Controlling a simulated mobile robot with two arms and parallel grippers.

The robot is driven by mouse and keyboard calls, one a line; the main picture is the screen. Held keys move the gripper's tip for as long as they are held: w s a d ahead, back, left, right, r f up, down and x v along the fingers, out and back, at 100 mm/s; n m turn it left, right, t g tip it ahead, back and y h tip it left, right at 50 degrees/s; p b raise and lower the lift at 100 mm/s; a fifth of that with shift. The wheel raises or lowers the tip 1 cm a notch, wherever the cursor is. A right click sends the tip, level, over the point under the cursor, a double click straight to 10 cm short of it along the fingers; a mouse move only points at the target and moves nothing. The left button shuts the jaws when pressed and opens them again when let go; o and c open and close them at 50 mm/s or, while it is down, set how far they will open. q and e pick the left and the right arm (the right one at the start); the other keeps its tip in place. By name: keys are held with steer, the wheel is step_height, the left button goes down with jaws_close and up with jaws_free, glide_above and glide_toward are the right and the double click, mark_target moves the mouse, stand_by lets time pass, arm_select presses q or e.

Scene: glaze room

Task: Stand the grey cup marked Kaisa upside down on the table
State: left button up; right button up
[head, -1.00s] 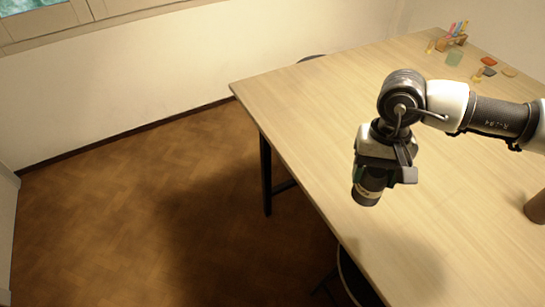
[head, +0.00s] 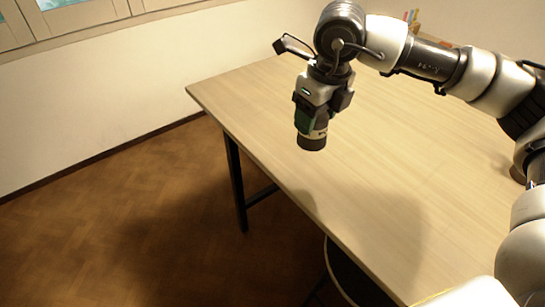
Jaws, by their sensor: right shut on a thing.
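My right gripper (head: 313,122) points down and is shut on a dark grey cup (head: 312,142). A pale band shows on the cup's side, but I cannot read a name on it. The fingers hide the cup's upper part, and I cannot tell which end is its mouth. The cup is held above the wooden table (head: 400,135), near its left part, apart from the surface as far as I can see. My left gripper is not in view.
The table around the held cup is clear. A brown round object (head: 518,172) stands at the right, partly behind my arm. Colored sticks (head: 412,17) show at the back. A dark stool (head: 352,278) is by the table's front left edge.

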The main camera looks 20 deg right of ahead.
steer(key=shift+w+m, duration=0.15)
steer(key=shift+m, duration=0.25)
steer(key=w+a+f+p, duration=0.1)
steer(key=w+f, duration=0.2)
steer(key=w+a+f+p, duration=0.1)
steer(key=w+a+f, duration=0.1)
steer(key=w+f, duration=0.2)
steer(key=w+a+f+p, duration=0.1)
steer(key=w+f+p, duration=0.1)
steer(key=w+f, duration=0.1)
steer(key=shift+w+a+f, duration=0.2)
steer(key=shift+a+f, duration=0.1)
steer(key=shift+a, duration=0.05)
steer(key=shift+f, duration=0.15)
steer(key=shift+f, duration=0.1)
steer(key=shift+f, duration=0.15)
steer(key=o, duration=1.1)
steer(key=shift+c, duration=0.2)
